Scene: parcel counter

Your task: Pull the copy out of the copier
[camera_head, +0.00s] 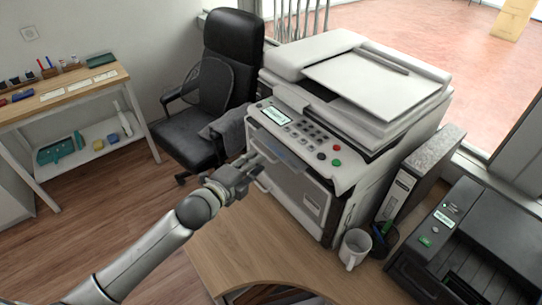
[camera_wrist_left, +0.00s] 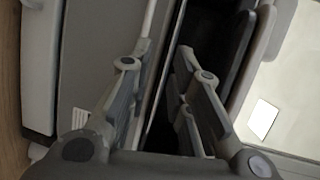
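The copier (camera_head: 340,120) is a large white machine on the wooden counter, with a lid, a button panel and a small lit screen (camera_head: 273,115). My left gripper (camera_head: 256,166) is at the copier's front left, just below the button panel, by the dark output slot. In the left wrist view its two fingers (camera_wrist_left: 158,88) stand apart on either side of a dark narrow gap, with nothing clearly between them. The screen also shows there (camera_wrist_left: 263,118). I cannot make out the copy in either view; a thin pale edge beside the slot could be tray or paper. My right gripper is not in view.
A white mug (camera_head: 354,248), a dark pen holder (camera_head: 384,240), a grey upright box (camera_head: 415,175) and a black printer (camera_head: 470,245) stand right of the copier. A black office chair (camera_head: 215,95) is behind my left arm. The counter (camera_head: 235,240) before the copier is clear.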

